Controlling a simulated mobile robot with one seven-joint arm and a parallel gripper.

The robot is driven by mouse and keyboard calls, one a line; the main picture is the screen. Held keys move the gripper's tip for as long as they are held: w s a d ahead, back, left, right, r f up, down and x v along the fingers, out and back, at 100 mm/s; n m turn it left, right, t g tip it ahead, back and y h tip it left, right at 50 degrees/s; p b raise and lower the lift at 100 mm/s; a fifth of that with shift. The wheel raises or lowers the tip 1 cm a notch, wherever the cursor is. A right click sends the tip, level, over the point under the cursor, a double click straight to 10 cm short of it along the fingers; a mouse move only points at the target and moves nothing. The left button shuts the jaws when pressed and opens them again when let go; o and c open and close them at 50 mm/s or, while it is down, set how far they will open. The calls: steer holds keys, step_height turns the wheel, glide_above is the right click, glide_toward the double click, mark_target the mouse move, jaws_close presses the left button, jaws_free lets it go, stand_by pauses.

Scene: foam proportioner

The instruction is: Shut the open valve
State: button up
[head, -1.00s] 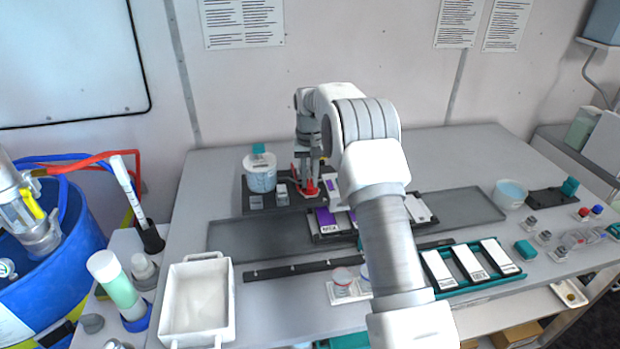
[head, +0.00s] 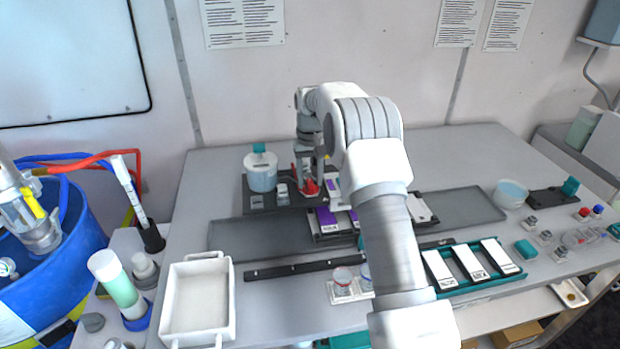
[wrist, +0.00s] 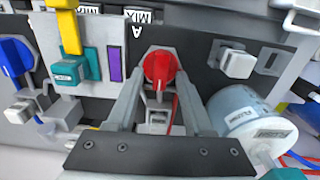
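A red valve knob (wrist: 160,68) with a pale pointer mark sits on a grey block in the wrist view. In the head view the red knob (head: 309,188) shows at the back of the table, partly hidden by my gripper (head: 308,175). In the wrist view my gripper (wrist: 161,80) has its two fingers apart, one on each side of the red knob. I see narrow gaps between fingers and knob; contact is not clear. A blue knob (wrist: 14,56) is at the left edge and a yellow handle (wrist: 69,30) stands near it.
A labelled white container (wrist: 236,108) stands close right of my fingers in the wrist view; it also shows in the head view (head: 262,175). A teal clip (wrist: 68,70) and a purple strip (wrist: 114,64) are to the left. A white tray (head: 232,300) stands front left.

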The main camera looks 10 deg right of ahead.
mark_target(310, 182)
step_height(310, 182, up, 17)
steer(key=shift+r+p, duration=0.2)
steer(key=shift+p, duration=0.15)
stand_by(0.4)
